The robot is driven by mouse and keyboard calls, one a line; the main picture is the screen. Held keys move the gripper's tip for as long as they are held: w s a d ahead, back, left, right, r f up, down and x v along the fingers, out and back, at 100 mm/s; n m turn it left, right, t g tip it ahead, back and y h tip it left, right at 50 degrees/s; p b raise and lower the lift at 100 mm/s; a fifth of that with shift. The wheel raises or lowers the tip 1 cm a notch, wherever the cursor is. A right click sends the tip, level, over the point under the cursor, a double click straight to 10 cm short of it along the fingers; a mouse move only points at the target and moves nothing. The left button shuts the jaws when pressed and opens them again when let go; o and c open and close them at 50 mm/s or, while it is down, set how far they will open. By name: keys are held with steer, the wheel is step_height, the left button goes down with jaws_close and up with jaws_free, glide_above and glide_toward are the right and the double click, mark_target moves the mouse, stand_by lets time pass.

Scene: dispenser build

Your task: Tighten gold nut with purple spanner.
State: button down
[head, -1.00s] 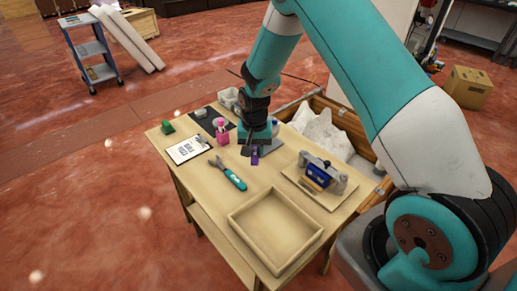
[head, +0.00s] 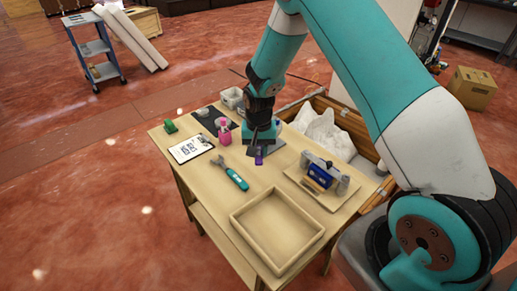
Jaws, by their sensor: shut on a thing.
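My gripper (head: 257,143) points down over the back part of the table, at a grey plate-like piece. It is shut on the purple spanner, whose purple end (head: 258,160) sticks out just below the fingers toward the front. The rest of the spanner is hidden or too small to tell. I cannot make out the gold nut. A pink dispenser bottle (head: 223,132) stands upright to the left of my gripper, apart from it.
A teal-handled wrench (head: 236,179) lies in front. An empty wooden tray (head: 238,228) is at the table's front. A blue vise-like device (head: 318,178) sits on a board at right.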

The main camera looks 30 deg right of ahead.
steer(key=shift+r+p, duration=1.5)
steer(key=shift+r, duration=0.55)
